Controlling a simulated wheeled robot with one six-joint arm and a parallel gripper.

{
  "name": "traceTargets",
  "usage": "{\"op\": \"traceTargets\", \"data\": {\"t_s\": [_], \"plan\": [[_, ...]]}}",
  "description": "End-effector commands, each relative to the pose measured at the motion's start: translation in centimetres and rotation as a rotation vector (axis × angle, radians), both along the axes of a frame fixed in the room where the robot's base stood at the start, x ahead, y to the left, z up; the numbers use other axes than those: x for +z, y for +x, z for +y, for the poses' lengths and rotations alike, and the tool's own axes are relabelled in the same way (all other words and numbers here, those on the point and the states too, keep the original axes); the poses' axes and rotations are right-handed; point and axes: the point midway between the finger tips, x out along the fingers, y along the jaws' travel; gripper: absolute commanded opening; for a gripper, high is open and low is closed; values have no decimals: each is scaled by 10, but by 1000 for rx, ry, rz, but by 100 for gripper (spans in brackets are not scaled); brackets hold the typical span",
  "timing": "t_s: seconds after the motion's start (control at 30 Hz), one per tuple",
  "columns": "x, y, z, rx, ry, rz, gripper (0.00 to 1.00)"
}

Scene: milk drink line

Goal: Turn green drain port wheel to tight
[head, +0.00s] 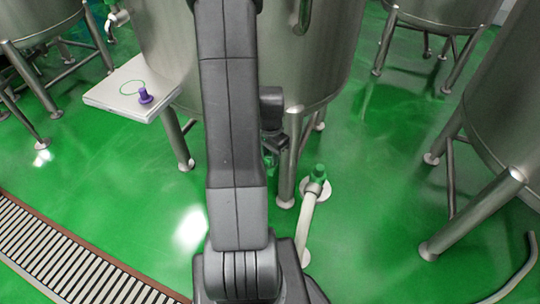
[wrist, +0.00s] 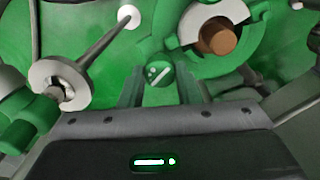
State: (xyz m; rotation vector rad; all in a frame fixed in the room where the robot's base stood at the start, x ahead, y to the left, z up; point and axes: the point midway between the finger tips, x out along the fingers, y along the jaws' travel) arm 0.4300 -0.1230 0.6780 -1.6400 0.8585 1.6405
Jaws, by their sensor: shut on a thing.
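The green wheel, a small round green piece with a white line mark, shows in the wrist view (wrist: 159,74) between my fingers. My gripper (wrist: 165,92) is shut on it, with one dark finger on each side. In the head view my gripper (head: 270,145) is low under the large steel tank (head: 325,60), partly behind my arm. Only a bit of green shows at its tip there, so the wheel's turn angle cannot be read in that view.
Tank legs (head: 289,160) stand close to my gripper. A white panel (head: 125,95) with a purple knob (head: 145,95) juts out at left. A floor grate (head: 75,255) lies front left.

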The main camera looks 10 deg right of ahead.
Motion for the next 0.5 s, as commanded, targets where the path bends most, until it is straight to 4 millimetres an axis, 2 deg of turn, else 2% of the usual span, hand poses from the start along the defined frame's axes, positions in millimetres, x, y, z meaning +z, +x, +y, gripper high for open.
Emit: {"op": "traceTargets", "data": {"t_s": [0.2, 0.5], "plan": [[0, 0, 0, -181, 0, -1, 7], [0, 0, 0, -355, 0, -1, 7]]}}
